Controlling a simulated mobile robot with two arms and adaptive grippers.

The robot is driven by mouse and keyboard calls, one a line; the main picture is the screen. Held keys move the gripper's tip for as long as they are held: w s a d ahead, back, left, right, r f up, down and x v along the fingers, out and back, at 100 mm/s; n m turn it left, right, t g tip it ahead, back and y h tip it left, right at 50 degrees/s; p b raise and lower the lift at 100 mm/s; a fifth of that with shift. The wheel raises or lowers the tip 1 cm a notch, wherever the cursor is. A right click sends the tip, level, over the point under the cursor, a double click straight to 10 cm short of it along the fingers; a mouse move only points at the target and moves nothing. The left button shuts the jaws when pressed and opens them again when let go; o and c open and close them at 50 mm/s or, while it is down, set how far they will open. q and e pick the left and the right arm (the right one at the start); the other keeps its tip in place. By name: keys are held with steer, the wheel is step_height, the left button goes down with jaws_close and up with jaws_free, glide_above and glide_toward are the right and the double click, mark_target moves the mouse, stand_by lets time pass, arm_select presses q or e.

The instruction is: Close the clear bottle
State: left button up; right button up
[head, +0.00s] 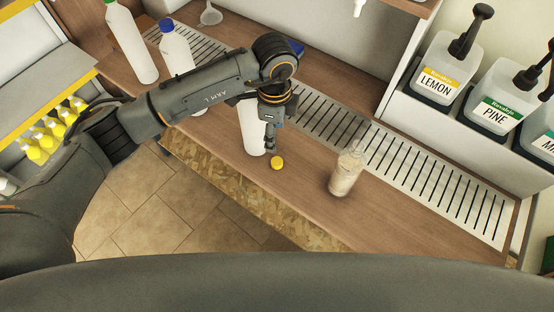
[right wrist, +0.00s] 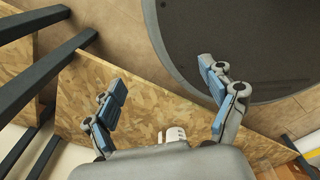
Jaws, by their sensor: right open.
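The clear bottle (head: 345,173), with cream-coloured contents, stands upright on the wooden counter right of my left gripper. No coloured cap shows on its neck. A yellow cap (head: 277,162) is directly below the fingertips of my left gripper (head: 271,150), near the counter's front edge. I cannot tell whether the fingers touch or grip the cap, since they show nearly edge-on. My right gripper (right wrist: 163,80) is open and empty in the right wrist view, above the chipboard panel and floor. It does not show in the head view.
A white bottle (head: 251,130) stands just behind my left gripper. White bottles with green (head: 132,45) and blue (head: 177,52) caps stand farther left. A slotted drain grate (head: 400,160) runs along the counter. Labelled pump dispensers (head: 444,75) stand at right. Counter right of the clear bottle is free.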

arm_select(q)
step_height(320, 180, down, 4)
steer(key=b, duration=0.6)
glide_above(277, 161)
steer(key=f, duration=0.4)
steer(key=shift+s+a+f, duration=0.15)
steer(key=shift+a, duration=0.05)
steer(key=shift+f, duration=0.2)
steer(key=shift+r, duration=0.1)
steer(key=f+b, duration=0.4)
steer(key=f, duration=0.1)
steer(key=shift+d+f, duration=0.2)
steer(key=shift+r, duration=0.1)
arm_select(e)
steer(key=w+f, duration=0.3)
steer(key=f, duration=0.7)
steer(key=shift+f, duration=0.2)
arm_select(q)
steer(key=c, duration=0.8)
